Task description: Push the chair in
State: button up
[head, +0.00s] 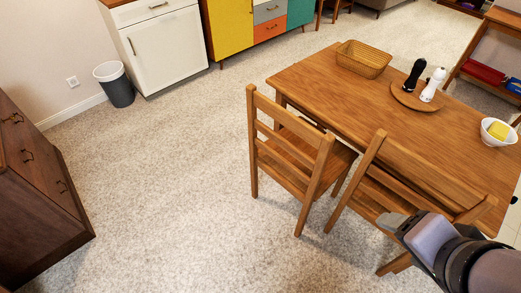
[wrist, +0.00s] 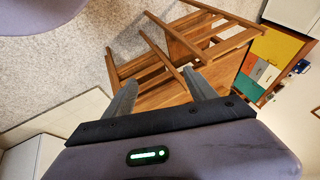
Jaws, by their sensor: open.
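Two wooden slat-back chairs stand along the near side of the wooden table (head: 440,115), backs toward me. The left chair (head: 318,165) is upright, its seat partly out from under the table edge. The right chair (head: 430,183) stands beside it, its lower part partly hidden by my arm. My gripper (head: 392,222) is at the lower right, in front of the right chair's back. In the wrist view my gripper (wrist: 160,85) has its fingers apart, with chair wood (wrist: 160,50) beyond them. I cannot tell whether they touch it.
On the table are a wicker basket (head: 363,59), a round board (head: 416,98) with black and white shakers, and a white bowl (head: 497,134). A dark dresser (head: 40,190) stands at the left, a grey bin (head: 115,84) by the wall. The carpet between is clear.

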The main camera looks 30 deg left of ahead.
aim_at(305, 160)
jog(key=j+z, duration=0.15)
jog(key=j, duration=3.75)
jog(key=i+l, duration=0.1)
jog(key=i, duration=0.35)
